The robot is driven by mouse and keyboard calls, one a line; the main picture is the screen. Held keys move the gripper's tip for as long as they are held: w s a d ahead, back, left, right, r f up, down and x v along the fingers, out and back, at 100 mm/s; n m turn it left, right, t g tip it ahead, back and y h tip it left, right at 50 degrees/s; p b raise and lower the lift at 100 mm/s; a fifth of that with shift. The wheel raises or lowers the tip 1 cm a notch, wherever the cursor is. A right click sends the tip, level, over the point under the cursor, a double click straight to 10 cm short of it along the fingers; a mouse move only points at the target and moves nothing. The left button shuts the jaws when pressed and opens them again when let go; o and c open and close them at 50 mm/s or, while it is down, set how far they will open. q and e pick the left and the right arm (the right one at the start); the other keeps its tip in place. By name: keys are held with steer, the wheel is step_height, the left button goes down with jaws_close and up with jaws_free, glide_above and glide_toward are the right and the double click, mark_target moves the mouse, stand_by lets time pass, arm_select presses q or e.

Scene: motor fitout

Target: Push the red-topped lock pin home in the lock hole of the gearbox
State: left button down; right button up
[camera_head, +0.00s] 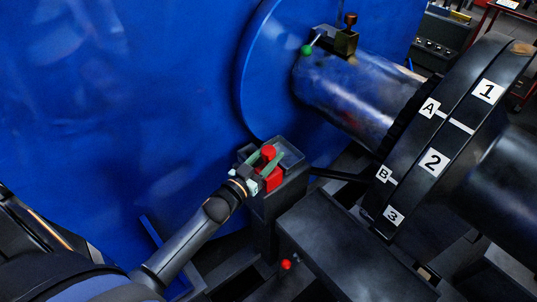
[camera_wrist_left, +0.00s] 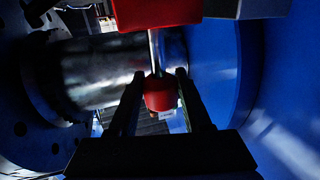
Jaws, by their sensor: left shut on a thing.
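The lock pin's round red top (camera_head: 268,152) is between the fingers of my left gripper (camera_head: 266,164). In the left wrist view the red top (camera_wrist_left: 160,93) sits between the two dark fingertips (camera_wrist_left: 159,80), which are shut on it. A thin bright metal shaft (camera_wrist_left: 154,52) runs from the top to a red block (camera_wrist_left: 155,12). In the head view that red block (camera_head: 272,181) lies just below the fingers, in a dark open box. Whether the shaft's far end is inside the block is hidden. I cannot make out the lock hole. My right gripper is not in view.
A dark box (camera_head: 297,167) surrounds the red block. A large blue wall (camera_head: 130,110) stands close behind. A metal shaft (camera_head: 350,95) with a green-knobbed lever (camera_head: 306,49) and a marked black wheel (camera_head: 432,160) are at right. A red knob (camera_head: 286,264) shows below.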

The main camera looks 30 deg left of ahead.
arm_select(q)
steer(key=shift+f+b, duration=1.05)
steer(key=shift+f, duration=0.3)
steer(key=shift+c, duration=1.4)
jaws_free()
steer(key=shift+f, duration=0.1)
steer(key=shift+s, duration=0.1)
steer(key=s+a, duration=0.1)
steer(key=s, duration=1.1)
steer(key=shift+a, duration=0.3)
steer(key=shift+s, duration=0.1)
steer(key=s+a+p, duration=0.3)
steer(key=s+a, duration=0.1)
steer(key=s, duration=0.7)
steer(key=shift+a, duration=0.3)
